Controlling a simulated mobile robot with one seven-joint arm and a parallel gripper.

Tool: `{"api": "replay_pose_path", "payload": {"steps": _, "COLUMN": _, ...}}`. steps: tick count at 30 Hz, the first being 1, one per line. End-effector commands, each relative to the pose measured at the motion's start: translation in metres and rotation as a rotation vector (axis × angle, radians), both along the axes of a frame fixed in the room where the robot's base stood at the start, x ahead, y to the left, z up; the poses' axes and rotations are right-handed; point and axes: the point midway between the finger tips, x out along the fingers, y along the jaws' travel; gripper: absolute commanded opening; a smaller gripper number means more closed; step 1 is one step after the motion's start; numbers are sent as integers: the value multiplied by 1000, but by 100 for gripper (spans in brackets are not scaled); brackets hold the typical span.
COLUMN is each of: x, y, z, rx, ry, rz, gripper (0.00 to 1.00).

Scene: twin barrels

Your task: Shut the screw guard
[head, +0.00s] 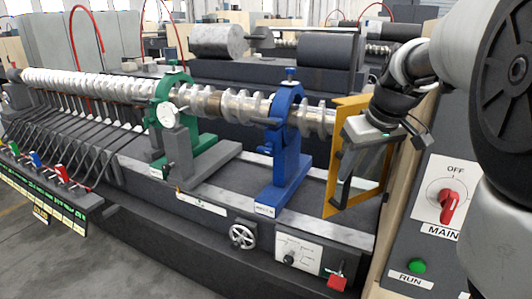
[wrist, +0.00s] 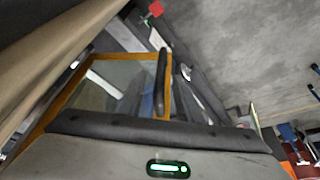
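The screw guard (head: 332,175) is a yellow-framed clear panel at the right end of the long screw. It stands out at an angle toward the front of the machine, so it looks open. In the wrist view its yellow frame (wrist: 110,57) fills the left middle. A dark upright bar (head: 345,178), apparently its handle, is near the frame's edge; it also shows in the wrist view (wrist: 161,80). My gripper (head: 368,145) is at the upper part of the guard, close against the panel. Its fingertips are not clearly seen, and I cannot tell whether it touches the guard.
The blue support (head: 287,150) and green support (head: 172,120) hold the screw to the left. A control panel with a red main switch (head: 448,205) and green button (head: 417,266) is at right. Open floor lies in front.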

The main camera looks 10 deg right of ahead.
Motion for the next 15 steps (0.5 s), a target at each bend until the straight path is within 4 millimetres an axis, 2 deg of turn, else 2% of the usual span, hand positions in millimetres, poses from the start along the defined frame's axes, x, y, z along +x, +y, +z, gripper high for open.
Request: {"api": "replay_pose_path", "payload": {"steps": 15, "x": 26, "y": 4, "z": -65, "rx": 29, "ry": -1, "rz": -10, "gripper": 33}}
